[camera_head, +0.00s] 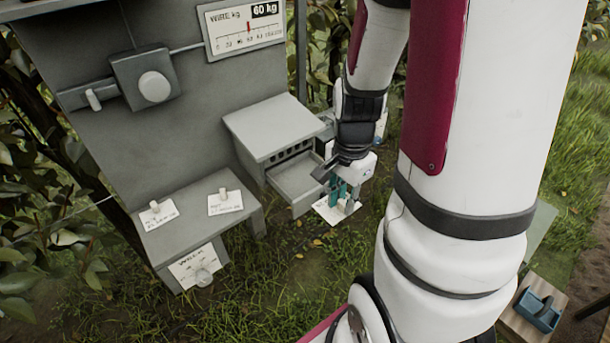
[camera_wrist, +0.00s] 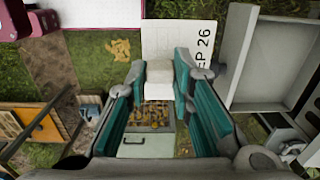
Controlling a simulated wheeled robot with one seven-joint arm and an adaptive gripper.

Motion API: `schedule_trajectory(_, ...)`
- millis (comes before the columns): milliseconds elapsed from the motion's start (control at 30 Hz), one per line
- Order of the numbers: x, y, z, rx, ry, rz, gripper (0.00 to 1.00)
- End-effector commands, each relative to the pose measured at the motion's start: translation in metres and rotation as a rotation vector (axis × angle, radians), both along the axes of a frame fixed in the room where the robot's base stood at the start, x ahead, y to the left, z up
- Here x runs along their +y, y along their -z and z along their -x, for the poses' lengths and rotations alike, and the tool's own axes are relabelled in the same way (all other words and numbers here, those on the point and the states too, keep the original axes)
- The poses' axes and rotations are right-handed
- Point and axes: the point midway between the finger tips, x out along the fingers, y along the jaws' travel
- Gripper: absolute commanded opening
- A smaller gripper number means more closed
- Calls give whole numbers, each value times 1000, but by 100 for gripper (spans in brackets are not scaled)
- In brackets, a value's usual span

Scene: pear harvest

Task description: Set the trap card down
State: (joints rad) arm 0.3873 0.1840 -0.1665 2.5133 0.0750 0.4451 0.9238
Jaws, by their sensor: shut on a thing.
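The trap card (camera_wrist: 176,38) is white with dark print reading "EP 26" and has a white block-like knob (camera_wrist: 158,82). My gripper (camera_wrist: 159,72) is shut on this knob, with a teal finger on each side. In the head view my gripper (camera_head: 344,192) points down, and the card (camera_head: 327,211) shows beneath it, just right of the open grey drawer (camera_head: 296,186). I cannot tell the card's exact height above the ground. Two similar knobbed cards, a left one (camera_head: 158,215) and a right one (camera_head: 225,203), lie on a low grey shelf (camera_head: 190,232).
A grey cabinet (camera_head: 270,122) stands above the drawer. A panel with a gauge reading "60 kg" (camera_head: 243,25) rises behind. Another knobbed card (camera_head: 190,270) is on the shelf's front. A blue tray (camera_head: 539,308) is at the lower right. Grass lies in front.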

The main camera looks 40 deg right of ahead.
Motion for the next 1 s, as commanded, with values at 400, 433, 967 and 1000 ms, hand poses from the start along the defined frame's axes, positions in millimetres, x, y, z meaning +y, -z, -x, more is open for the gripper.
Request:
schedule_trajectory(400,-19,10,-98,1,-6,-1,11)
schedule_trajectory(433,-21,11,-104,0,-6,0,11)
schedule_trajectory(967,-29,35,-144,6,-4,-3,11)
schedule_trajectory(1000,-29,40,-145,4,-5,-2,11)
